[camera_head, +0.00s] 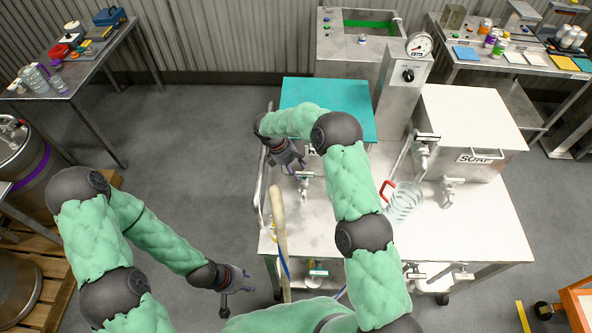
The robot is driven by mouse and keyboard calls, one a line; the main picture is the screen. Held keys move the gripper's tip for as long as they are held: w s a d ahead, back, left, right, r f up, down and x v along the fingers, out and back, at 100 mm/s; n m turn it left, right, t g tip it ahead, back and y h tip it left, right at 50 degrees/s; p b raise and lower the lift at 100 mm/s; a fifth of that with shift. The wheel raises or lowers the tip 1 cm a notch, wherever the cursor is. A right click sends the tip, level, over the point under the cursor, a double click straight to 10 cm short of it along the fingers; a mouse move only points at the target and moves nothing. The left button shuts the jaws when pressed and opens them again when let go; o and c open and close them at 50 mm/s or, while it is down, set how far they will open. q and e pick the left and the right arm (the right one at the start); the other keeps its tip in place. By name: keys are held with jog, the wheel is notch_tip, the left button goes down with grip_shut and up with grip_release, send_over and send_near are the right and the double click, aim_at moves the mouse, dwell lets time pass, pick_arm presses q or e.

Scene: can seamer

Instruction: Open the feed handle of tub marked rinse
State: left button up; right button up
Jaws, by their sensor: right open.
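A tub with a teal top (325,93) stands at the back left of the steel table; any rinse marking on it is hidden behind my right arm. A tap with a light lever handle (304,175) sticks out in front of this tub. My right gripper (293,166) is open, just behind and left of that handle; I cannot tell whether they touch. The other tub (478,110), white-topped and marked SOAP, stands to the right with its own tap (426,140). My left gripper (238,300) is open and empty, low beside the table's left front corner.
A gauge post (402,90) stands between the tubs.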

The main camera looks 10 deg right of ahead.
jog(key=shift+d+f, duration=0.2)
jog(key=shift+f, duration=0.35)
grip_shut()
